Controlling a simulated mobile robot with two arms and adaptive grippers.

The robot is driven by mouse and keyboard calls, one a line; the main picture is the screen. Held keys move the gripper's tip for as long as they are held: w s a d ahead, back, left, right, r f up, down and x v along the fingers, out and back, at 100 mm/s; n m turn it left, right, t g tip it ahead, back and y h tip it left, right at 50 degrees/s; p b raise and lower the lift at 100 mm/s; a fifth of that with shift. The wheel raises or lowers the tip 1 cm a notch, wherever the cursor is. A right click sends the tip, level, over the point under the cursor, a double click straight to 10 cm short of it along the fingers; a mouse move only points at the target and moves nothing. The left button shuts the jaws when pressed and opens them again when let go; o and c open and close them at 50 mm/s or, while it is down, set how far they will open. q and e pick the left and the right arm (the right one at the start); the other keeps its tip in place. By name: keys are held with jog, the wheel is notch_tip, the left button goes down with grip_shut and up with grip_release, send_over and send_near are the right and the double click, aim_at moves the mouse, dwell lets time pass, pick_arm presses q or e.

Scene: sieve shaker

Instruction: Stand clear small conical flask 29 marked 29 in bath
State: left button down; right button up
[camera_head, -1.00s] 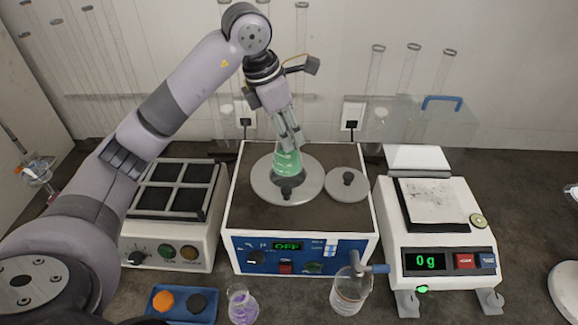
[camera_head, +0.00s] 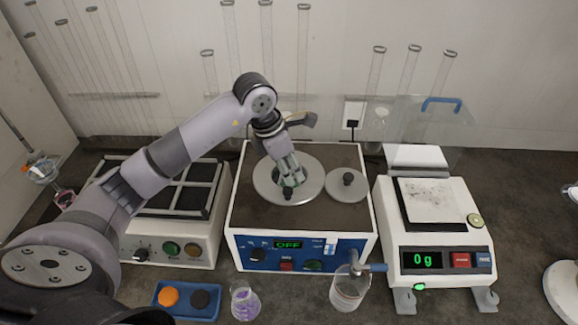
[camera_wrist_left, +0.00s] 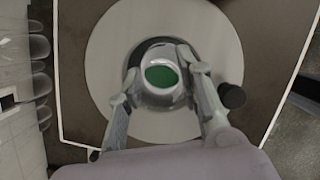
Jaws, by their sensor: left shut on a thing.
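The bath (camera_head: 335,213) is a white and blue box with a dark top and a display reading OFF. A grey ring plate (camera_head: 312,186) surrounds its round opening. My left gripper (camera_head: 289,178) is over this opening, shut on a clear conical flask with green liquid. In the left wrist view, the flask (camera_wrist_left: 162,76) sits between the two fingers (camera_wrist_left: 163,88), within the opening. In the head view, the fingers mostly hide the flask, which looks sunk into the bath. No number is readable on it, and I cannot tell whether it touches the bottom.
A round lid (camera_head: 334,187) with a black knob lies to the right on the bath top.

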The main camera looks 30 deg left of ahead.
pick_arm(q)
jog(key=shift+f, duration=0.1)
jog(key=c, duration=1.4)
grip_release()
jog(key=shift+r, duration=0.3)
jog(key=b+v, duration=0.2)
jog(key=v, duration=0.9)
jog(key=shift+a+r, duration=0.15)
jog(key=shift+r, duration=0.2)
